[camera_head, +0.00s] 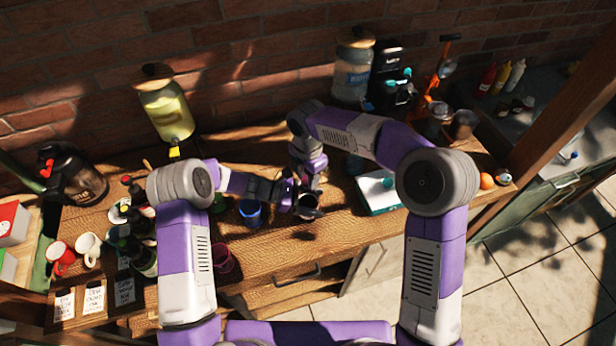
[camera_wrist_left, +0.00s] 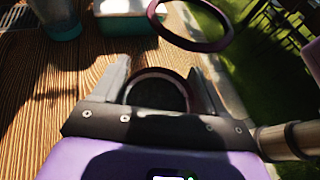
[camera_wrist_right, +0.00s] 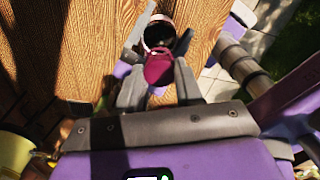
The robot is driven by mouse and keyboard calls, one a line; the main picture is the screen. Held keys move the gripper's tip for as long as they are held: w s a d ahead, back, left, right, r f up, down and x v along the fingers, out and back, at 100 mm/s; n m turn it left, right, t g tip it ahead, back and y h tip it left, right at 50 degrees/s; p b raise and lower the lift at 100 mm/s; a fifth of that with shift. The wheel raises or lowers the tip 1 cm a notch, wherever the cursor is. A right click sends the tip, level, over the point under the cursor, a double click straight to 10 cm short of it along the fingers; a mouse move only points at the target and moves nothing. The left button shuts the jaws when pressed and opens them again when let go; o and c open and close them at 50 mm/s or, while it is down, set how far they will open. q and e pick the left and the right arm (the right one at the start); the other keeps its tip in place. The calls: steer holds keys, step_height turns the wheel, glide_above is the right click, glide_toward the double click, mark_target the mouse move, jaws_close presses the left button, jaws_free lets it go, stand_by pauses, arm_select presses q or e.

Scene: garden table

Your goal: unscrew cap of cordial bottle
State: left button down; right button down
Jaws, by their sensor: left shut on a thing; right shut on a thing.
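My left gripper (camera_head: 294,202) is shut on a dark round thing with a pale pinkish rim (camera_wrist_left: 160,92), which I take for the cordial bottle. It also shows in the right wrist view (camera_wrist_right: 160,36). My right gripper (camera_head: 308,188) comes down from above, right beside the left one. It is shut on a small maroon piece, seemingly the cap (camera_wrist_right: 158,70). In the right wrist view the maroon piece overlaps the near edge of the dark round thing; I cannot tell whether they touch. In the head view the grippers hide most of both.
A blue cup (camera_head: 250,212) stands left of the grippers, a magenta glass (camera_head: 222,260) near the front edge. A teal and white box (camera_head: 378,194) is at the right. Dark bottles (camera_head: 145,262) and mugs (camera_head: 89,247) stand at the left. A yellow drink dispenser (camera_head: 167,112) stands behind.

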steer(key=shift+r, duration=0.6)
steer(key=shift+r, duration=2)
arm_select(q)
jaws_free()
